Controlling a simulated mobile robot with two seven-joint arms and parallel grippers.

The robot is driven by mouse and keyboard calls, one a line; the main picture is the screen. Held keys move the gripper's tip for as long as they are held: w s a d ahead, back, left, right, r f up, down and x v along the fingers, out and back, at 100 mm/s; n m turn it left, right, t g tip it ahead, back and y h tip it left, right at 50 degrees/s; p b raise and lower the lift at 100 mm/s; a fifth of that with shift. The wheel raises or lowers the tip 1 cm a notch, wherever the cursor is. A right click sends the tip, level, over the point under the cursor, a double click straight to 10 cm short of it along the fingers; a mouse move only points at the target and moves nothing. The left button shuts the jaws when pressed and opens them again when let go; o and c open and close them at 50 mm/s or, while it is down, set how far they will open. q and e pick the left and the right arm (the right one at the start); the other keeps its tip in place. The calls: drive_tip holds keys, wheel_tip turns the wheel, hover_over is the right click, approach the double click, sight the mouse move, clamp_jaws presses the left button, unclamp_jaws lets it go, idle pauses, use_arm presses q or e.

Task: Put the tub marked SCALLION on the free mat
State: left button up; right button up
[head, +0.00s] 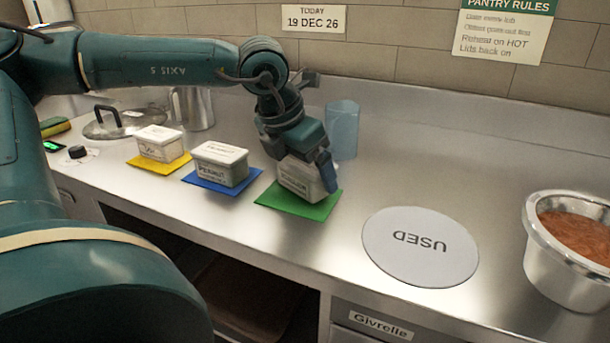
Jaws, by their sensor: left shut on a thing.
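A white lidded tub (300,182) with a dark label is at the green mat (298,209). Its label is partly covered and too blurred to read surely, though it could be SCALLION. My left gripper (308,166) is shut on this tub from above, with one blue-tipped finger against its right side. The tub looks level, touching the green mat or very close above it; I cannot tell which. A tub marked PEANUT (221,166) sits on the blue mat (207,189). Another white tub (159,143) sits on the yellow mat (148,165). My right gripper is not in view.
A round grey disc marked USED (421,247) lies empty to the right. A steel pot of red-brown food (569,250) stands at the far right. A blue tumbler (342,130) stands close behind the gripper. A steel jug (192,107) and pot lid (117,124) are back left.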

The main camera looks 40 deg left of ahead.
use_arm(q)
drive_tip(key=shift+f, duration=0.55)
drive_tip(key=o, duration=0.9)
drive_tip(key=shift+f, duration=0.15)
drive_tip(key=shift+r, duration=0.25)
drive_tip(key=p+v, duration=0.1)
drive_tip(key=v, duration=1)
drive_tip(key=shift+s+r, duration=0.15)
drive_tip(key=shift+r, duration=0.2)
